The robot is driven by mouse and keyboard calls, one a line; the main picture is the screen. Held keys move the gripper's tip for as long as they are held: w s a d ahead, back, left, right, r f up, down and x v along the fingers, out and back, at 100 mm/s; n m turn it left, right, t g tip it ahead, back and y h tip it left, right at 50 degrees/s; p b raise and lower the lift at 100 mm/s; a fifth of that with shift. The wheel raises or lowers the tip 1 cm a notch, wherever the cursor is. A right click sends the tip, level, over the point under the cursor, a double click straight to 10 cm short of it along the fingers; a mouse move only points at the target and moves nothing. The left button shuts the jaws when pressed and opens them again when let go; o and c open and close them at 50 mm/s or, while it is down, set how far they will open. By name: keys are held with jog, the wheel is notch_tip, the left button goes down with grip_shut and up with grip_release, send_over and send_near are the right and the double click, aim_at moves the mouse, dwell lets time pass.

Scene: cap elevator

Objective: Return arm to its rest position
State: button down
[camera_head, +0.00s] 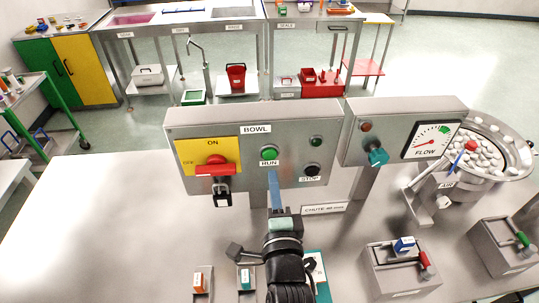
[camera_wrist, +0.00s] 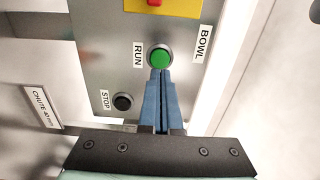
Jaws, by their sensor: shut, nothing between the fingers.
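My gripper (camera_head: 273,178) is shut and empty, its blue fingers pointing at the control panel. In the wrist view the closed fingertips (camera_wrist: 160,76) are right at the lower edge of the green RUN button (camera_wrist: 160,57); I cannot tell whether they touch it. In the head view the RUN button (camera_head: 269,153) shows just above the fingertips on the grey BOWL panel (camera_head: 230,128). My arm reaches up from the bottom centre, over the table.
The black STOP button (camera_head: 312,169) and red switch (camera_head: 215,166) flank the fingers. A FLOW gauge box (camera_head: 385,150) and a bowl of white caps (camera_head: 484,155) stand at right. Lever boxes (camera_head: 402,270) sit front right. The table's left side (camera_head: 100,220) is clear.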

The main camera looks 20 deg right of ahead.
dwell(0.6)
jog(key=w+a+r+n+t+y+b, duration=0.15)
jog(key=a+r+n, duration=0.3)
jog(key=r, duration=0.55)
jog(key=w+a+r+n+t+y+b, duration=0.1)
jog(key=a+r+n+t+b, duration=0.3)
jog(key=r, duration=0.7)
jog(key=s+a+r+n+t+y+b, duration=0.1)
jog(key=s+a+r+n+t, duration=0.1)
jog(key=s+r+n, duration=0.4)
jog(key=s+a+r+n+t+y+b, duration=0.1)
jog(key=s+a+r+n, duration=0.4)
jog(key=r, duration=0.9)
jog(key=s+n+t, duration=0.1)
jog(key=s, duration=0.2)
jog(key=shift+a+n, duration=0.15)
jog(key=shift+n, duration=0.2)
